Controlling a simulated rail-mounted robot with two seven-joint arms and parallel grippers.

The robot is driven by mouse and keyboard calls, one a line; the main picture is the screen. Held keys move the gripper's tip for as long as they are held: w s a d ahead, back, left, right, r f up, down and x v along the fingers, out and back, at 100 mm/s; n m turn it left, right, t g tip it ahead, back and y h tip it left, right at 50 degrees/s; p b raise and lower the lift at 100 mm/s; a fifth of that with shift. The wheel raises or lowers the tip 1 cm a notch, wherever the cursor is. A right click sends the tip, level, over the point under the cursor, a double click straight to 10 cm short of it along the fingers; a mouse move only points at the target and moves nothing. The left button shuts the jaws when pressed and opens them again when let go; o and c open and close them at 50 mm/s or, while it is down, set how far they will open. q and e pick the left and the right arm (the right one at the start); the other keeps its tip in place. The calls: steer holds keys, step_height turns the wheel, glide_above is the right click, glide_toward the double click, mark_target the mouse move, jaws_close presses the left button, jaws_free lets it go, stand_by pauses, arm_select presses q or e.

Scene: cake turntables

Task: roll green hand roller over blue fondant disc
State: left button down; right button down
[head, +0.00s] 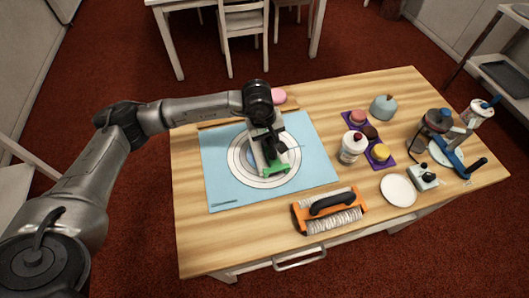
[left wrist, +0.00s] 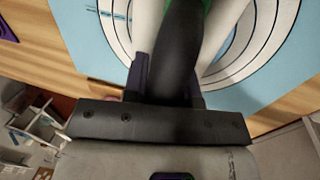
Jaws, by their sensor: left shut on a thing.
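My left gripper (head: 268,148) is over the middle of a light blue mat (head: 222,180) printed with pale rings. It is shut on the black handle (left wrist: 176,45) of the green hand roller (head: 276,169). The green part points toward the mat's front edge, low over the rings. Only a sliver of green shows at the top of the left wrist view. I cannot tell whether the roller touches the surface. My right gripper is not in view.
An orange tool with a black handle (head: 333,203) lies in front of the mat. A white bottle (head: 352,147), purple trays with small cakes, a white plate (head: 398,190) and a blue-handled device (head: 452,153) stand to the right. The table's left front is clear.

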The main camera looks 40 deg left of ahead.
arm_select(q)
steer(key=shift+s+f, duration=0.1)
steer(key=shift+s, duration=0.15)
steer(key=shift+s+d+r+p, duration=0.1)
steer(key=shift+s+r+p, duration=0.1)
steer(key=shift+r+p, duration=0.4)
steer(key=shift+w+r+p, duration=0.2)
steer(key=shift+r+p, duration=0.1)
steer(key=shift+r, duration=0.65)
steer(key=shift+p+v, duration=0.65)
steer(key=shift+v, duration=0.45)
steer(key=shift+w+d+r, duration=0.1)
steer(key=shift+w+r, duration=0.1)
steer(key=shift+r, duration=0.35)
